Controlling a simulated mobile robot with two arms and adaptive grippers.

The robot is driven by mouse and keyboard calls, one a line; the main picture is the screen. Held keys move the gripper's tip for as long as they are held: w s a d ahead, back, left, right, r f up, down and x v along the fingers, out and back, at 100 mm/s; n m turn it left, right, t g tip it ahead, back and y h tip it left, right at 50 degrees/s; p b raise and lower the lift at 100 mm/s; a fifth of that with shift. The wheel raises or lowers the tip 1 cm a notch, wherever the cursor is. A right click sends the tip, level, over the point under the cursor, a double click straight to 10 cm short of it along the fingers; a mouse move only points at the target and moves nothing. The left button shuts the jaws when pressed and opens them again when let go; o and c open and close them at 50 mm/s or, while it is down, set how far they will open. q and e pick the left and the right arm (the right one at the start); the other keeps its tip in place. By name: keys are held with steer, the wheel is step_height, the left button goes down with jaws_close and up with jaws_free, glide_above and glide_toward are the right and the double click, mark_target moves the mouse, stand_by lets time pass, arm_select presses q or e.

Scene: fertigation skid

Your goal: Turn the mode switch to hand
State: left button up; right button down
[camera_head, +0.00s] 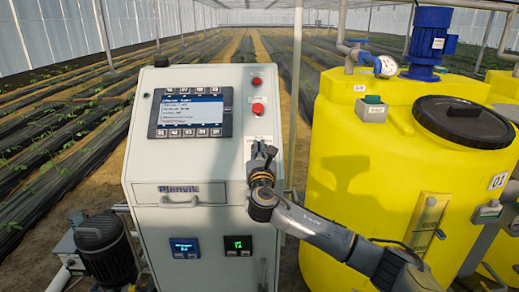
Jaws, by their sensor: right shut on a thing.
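The white control cabinet (145,150) stands left of centre and carries a screen panel and red buttons. My right gripper (262,147) is at the upper right of the cabinet's front, below the lower red button. It is shut on a small part there, at the place of the mode switch. The gripper hides the switch itself, so its setting cannot be read. My left gripper is not in view.
A screen panel (190,112) with keys sits left of the gripper. Two red buttons, an upper one (257,81) and a lower one (258,109), are above it. A drawer handle (179,202) juts out below. A large yellow tank (350,150) stands close on the right, behind my right arm.

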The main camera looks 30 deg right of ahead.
stand_by(0.4)
steer(key=c, duration=1.5)
jaws_free()
steer(key=shift+o, duration=0.2)
steer(key=shift+s, duration=0.1)
steer(key=v, duration=1.1)
steer(key=shift+s+a, duration=0.3)
steer(key=shift+f, duration=0.15)
